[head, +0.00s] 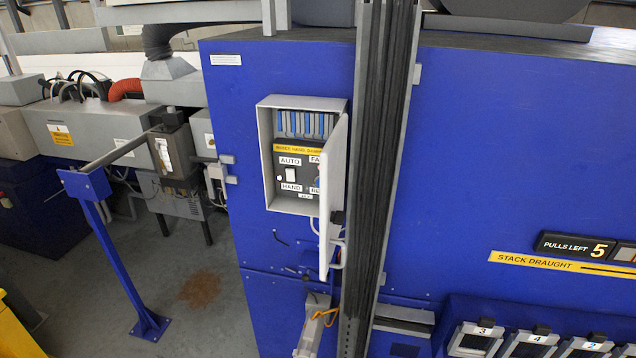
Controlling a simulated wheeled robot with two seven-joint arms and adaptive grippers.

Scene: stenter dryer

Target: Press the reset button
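A grey control box (265,160) is fixed to the blue machine panel, left of the picture's middle. Its door (335,185) is swung open and seen nearly edge-on. Inside is a dark panel with a white switch (291,175) between labels AUTO and HAND. Right of it are two partly covered labels, one starting "FA" and a lower one starting "RE" (315,190). The door hides the right part of this panel, so I cannot make out the reset button clearly. Neither of my grippers is in view.
A tall upright with dark ribbed strips (385,150) stands right of the door. A blue post (115,250) with a grey bar stands at the left. Numbered units (530,340) and a "PULLS LEFT 5" display (575,246) are at lower right.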

